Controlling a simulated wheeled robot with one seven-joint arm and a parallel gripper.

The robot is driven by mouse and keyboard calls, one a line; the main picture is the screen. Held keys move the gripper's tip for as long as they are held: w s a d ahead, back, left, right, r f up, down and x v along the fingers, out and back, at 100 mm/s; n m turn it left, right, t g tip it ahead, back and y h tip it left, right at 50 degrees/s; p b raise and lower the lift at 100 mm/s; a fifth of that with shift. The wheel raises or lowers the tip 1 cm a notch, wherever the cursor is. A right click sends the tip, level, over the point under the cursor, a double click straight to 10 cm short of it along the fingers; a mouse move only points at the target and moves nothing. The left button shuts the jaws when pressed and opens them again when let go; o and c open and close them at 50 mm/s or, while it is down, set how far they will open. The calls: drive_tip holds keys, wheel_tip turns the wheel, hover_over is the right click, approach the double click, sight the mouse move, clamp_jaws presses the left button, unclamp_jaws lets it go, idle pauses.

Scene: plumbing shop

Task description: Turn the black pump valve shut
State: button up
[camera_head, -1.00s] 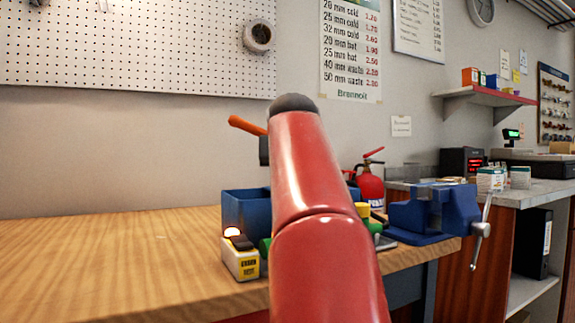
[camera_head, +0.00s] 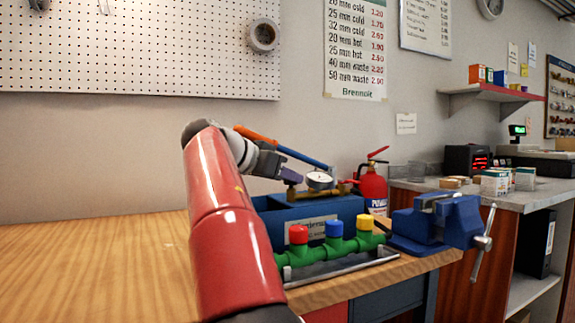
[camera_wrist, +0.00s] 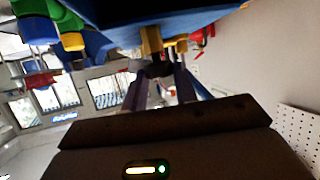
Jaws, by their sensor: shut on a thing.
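The blue test pump (camera_head: 335,211) stands on the wooden bench, with a round gauge (camera_head: 320,180) and brass fittings (camera_head: 291,194) on top. Its long lever has a blue rod (camera_head: 305,158) and an orange grip. My gripper (camera_head: 291,175) reaches in from the left, at the fitting left of the gauge. In the wrist view, its purple fingers (camera_wrist: 160,78) are shut on the black valve (camera_wrist: 158,68), beside a brass fitting (camera_wrist: 151,40). The fingers hide the valve in the head view, and its turn angle cannot be told.
A green manifold (camera_head: 335,248) with red, blue and yellow caps stands just in front of the pump. A blue vise (camera_head: 430,222) is on the right and a red fire extinguisher (camera_head: 372,187) behind. The bench (camera_head: 90,260) is clear on the left.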

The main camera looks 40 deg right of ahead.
drive_tip(key=shift+w+r+m+g+p, duration=0.15)
drive_tip(key=shift+w+m+g+p, duration=0.05)
drive_tip(key=shift+m+g+p, duration=1.2)
drive_tip(key=shift+g+p, duration=0.15)
drive_tip(key=shift+g, duration=0.05)
drive_tip(key=shift+f+y, duration=0.2)
drive_tip(key=shift+y, duration=0.1)
drive_tip(key=o, duration=0.7)
drive_tip(key=shift+v, duration=3.9)
drive_tip(key=shift+w+f, duration=0.1)
